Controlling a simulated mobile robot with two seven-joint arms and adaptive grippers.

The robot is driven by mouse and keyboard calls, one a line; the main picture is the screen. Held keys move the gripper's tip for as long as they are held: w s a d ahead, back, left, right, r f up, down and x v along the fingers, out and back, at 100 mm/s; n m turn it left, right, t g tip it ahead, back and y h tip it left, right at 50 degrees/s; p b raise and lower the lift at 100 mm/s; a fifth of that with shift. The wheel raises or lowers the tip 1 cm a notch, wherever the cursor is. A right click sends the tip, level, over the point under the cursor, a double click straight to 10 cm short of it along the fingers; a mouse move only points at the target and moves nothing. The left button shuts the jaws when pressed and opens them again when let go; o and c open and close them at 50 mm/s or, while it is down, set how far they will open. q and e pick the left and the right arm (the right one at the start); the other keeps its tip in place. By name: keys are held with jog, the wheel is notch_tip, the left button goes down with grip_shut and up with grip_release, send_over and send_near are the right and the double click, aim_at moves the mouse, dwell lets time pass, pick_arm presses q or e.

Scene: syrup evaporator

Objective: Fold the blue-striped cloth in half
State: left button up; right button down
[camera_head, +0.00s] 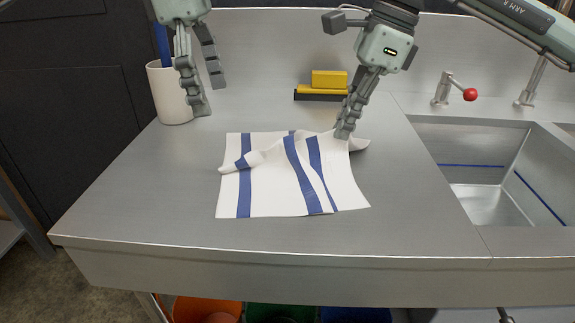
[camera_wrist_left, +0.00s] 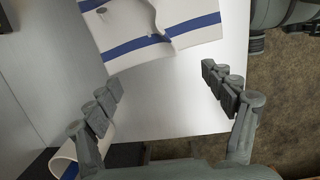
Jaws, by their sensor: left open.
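The blue-striped cloth (camera_head: 265,195) is white with blue stripes and lies on the steel counter. Its far part is rumpled, with a raised, curled edge running across it. My right gripper (camera_head: 344,133) points down at the far right part of the cloth; its fingers look closed together on the raised fabric, though the exact grip is partly hidden. My left gripper (camera_head: 211,98) is open and empty, above the counter and beyond the cloth's far left corner. In the left wrist view the cloth (camera_wrist_left: 187,12) shows at the top, apart from the open fingers (camera_wrist_left: 166,95).
A white cup (camera_head: 170,95) with a blue item stands at the back left, close to my left gripper. A yellow block (camera_head: 329,79) sits on a yellow and black item at the back. A sink (camera_head: 490,165) with a red-knobbed tap is at right. The front counter is clear.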

pick_arm(q)
notch_tip(320, 180, up, 7)
jog(key=a, duration=0.1)
jog(key=shift+f, duration=0.15)
pick_arm(e)
jog(key=c, duration=2.3)
grip_release()
jog(key=o, duration=0.6)
jog(key=shift+c, duration=0.2)
jog(key=shift+o, duration=0.5)
jog(key=o, duration=0.5)
jog(key=shift+o, duration=0.2)
jog(key=o, duration=0.7)
notch_tip(320, 180, up, 6)
jog(key=d+h, duration=0.1)
jog(key=shift+h, duration=0.3)
